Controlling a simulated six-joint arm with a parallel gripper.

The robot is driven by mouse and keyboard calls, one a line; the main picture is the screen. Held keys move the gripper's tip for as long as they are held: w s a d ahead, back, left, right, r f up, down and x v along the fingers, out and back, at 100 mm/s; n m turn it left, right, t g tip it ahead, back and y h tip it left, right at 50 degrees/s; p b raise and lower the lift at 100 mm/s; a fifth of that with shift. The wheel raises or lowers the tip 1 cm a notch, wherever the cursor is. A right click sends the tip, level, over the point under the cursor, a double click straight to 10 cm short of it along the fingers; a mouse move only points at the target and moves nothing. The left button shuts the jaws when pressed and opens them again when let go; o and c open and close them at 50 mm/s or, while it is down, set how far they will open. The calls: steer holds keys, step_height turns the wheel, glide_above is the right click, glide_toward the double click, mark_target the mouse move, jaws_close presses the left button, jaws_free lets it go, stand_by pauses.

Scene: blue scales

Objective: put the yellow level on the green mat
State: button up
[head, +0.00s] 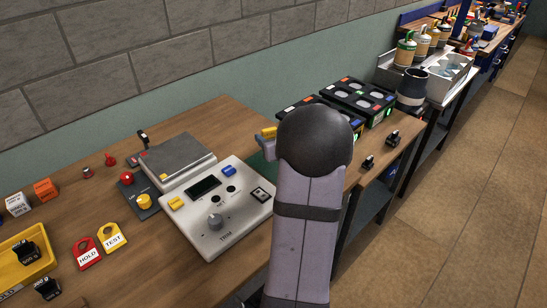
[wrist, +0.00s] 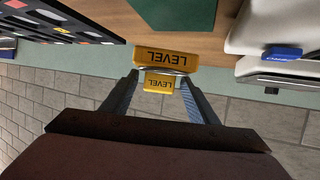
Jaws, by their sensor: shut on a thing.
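The yellow level (wrist: 165,57), marked LEVEL, is between my gripper's two fingertips (wrist: 159,75) in the wrist view. My gripper is shut on it. In the head view a small yellow part of the level (head: 268,132) shows at the left of my dark wrist, by the gripper's bluish tip (head: 267,147). The green mat (wrist: 178,12) lies on the wooden bench at the top of the wrist view, apart from the level in the picture. I cannot tell how high the level is above the bench.
A grey control panel (head: 218,226) and a metal-topped scale (head: 177,160) stand left of my arm. Black units with round pads (head: 358,98) stand behind it to the right. Small black weights (head: 392,138) are near the bench's right edge. A grey wall runs along the back.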

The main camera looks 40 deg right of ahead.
steer(key=shift+f, duration=3.25)
steer(key=shift+f, duration=0.15)
steer(key=o, duration=1.1)
steer(key=shift+c, duration=0.2)
steer(key=shift+s+r, duration=0.1)
steer(key=shift+r, duration=0.1)
steer(key=v, duration=1.2)
steer(key=shift+a+b, duration=0.1)
steer(key=shift+b, duration=0.25)
